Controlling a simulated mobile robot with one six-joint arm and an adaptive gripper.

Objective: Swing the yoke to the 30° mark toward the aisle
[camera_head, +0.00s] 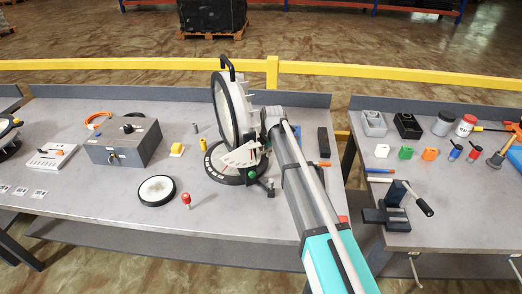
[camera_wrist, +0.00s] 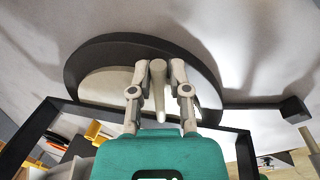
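The lamp head (camera_head: 227,108), a round drum with a pale face and a black top handle, stands upright in its yoke on a round black base (camera_head: 225,173). A white fan-shaped scale plate (camera_head: 240,156) is at the front of the base; its marks are too small to read. My gripper (camera_head: 268,115) is at the right side of the lamp head. In the wrist view my gripper's two fingers (camera_wrist: 159,68) stand on either side of a pale tapered rod (camera_wrist: 158,88). Whether they touch it is unclear. A dark curved rim (camera_wrist: 95,50) lies behind.
A grey control box (camera_head: 125,142), a flat black-rimmed disc (camera_head: 157,190) and a red knob (camera_head: 186,199) sit on the bench. A black block (camera_head: 323,142) stands right of my arm. A yellow rail (camera_head: 400,73) runs behind. A second bench on the right holds small parts.

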